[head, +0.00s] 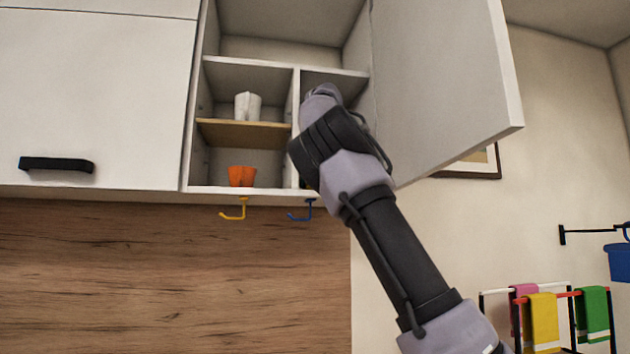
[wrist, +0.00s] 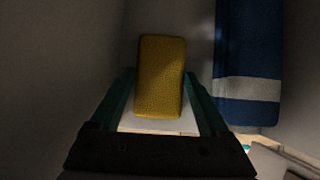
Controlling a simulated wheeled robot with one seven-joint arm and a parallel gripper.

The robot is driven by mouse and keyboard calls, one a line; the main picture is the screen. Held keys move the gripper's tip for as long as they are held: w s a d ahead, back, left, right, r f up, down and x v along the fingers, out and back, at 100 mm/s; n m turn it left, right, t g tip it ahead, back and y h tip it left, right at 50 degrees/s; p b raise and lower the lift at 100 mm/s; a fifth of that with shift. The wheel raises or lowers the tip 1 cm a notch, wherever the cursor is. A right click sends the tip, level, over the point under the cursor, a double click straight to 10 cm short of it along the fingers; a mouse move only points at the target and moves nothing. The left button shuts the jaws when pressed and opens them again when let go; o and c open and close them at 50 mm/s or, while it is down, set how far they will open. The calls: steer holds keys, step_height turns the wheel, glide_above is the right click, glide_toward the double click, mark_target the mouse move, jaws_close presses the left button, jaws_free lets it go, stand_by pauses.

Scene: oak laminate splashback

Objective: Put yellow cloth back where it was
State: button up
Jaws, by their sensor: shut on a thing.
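A yellow cloth (head: 543,322) hangs on the rack at the lower right of the head view. My gripper (wrist: 160,75) is shut on a yellow block-like thing (wrist: 160,85), which shows between its teal fingers in the wrist view. It has a rough texture and rounded corners; I cannot tell whether it is a folded cloth or a sponge. In the head view my arm reaches up to the right compartment of the open cabinet (head: 294,110). The fingers and the held thing are hidden there behind my wrist.
The cabinet door (head: 445,80) stands open on the right. A white cup (head: 247,106) and orange cup (head: 241,176) stand in the left compartments. A blue thing with a white band (wrist: 247,70) is close right of my gripper. Yellow (head: 236,213) and blue hooks (head: 303,213) hang below.

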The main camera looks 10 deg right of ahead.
steer(key=shift+w+f, duration=0.1)
steer(key=shift+f, duration=0.05)
steer(key=o, duration=1.1)
steer(key=shift+c, duration=0.2)
steer(key=shift+f, duration=0.1)
steer(key=v, duration=0.5)
steer(key=shift+s, duration=0.25)
steer(key=s, duration=1.1)
steer(key=shift+s, duration=0.3)
